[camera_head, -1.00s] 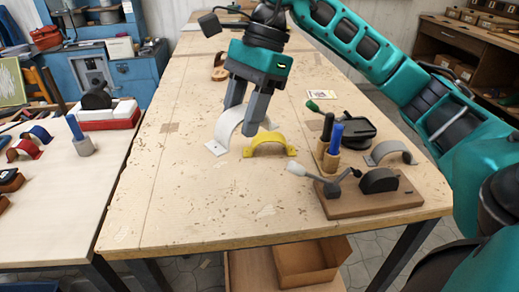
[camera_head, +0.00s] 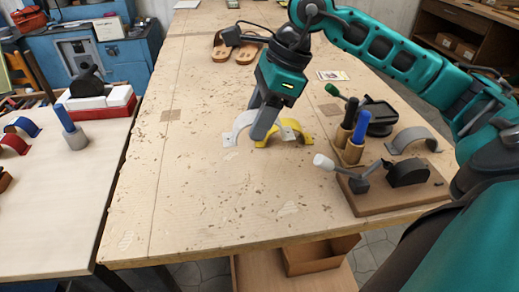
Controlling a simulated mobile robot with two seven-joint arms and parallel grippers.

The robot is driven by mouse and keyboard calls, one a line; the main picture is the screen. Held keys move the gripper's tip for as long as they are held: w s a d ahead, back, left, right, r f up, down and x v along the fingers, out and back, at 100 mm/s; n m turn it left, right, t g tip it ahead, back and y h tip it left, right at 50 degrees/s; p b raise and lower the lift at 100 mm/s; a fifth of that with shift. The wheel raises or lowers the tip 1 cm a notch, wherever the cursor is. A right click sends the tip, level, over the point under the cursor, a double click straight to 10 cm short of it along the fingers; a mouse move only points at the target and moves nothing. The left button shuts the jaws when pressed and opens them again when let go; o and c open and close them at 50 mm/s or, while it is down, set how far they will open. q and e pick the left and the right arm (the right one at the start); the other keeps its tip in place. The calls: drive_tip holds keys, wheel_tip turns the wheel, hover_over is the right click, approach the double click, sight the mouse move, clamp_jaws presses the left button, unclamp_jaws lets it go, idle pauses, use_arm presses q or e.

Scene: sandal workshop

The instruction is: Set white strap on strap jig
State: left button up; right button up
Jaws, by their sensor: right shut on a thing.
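The white strap (camera_head: 241,123) is an arched band near the middle of the wooden table. My right gripper (camera_head: 259,120) points down at it and is shut on it, covering part of the arch. A pale end of the strap seems to show to the right of the fingers. The yellow strap (camera_head: 303,131) lies right beside and partly behind the fingers. The strap jig is a brown wooden board (camera_head: 400,201) at the table's front right, with a black rounded form and a white-knobbed lever. No strap lies on its form. My left gripper is out of view.
A grey arched strap (camera_head: 414,138) lies behind the jig. Blue and black handled tools (camera_head: 353,150) in wooden holders and a black device (camera_head: 377,117) stand close to it. Sandals (camera_head: 236,47) lie at the back. The table's front left is clear.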

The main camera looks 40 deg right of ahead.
wheel_tip(320, 180, down, 8)
drive_tip(key=shift+r, duration=0.25)
drive_tip(key=shift+f+b, duration=0.1)
drive_tip(key=shift+b, duration=0.25)
drive_tip(key=o, duration=0.6)
drive_tip(key=shift+f, duration=0.1)
drive_tip(key=o, duration=0.5)
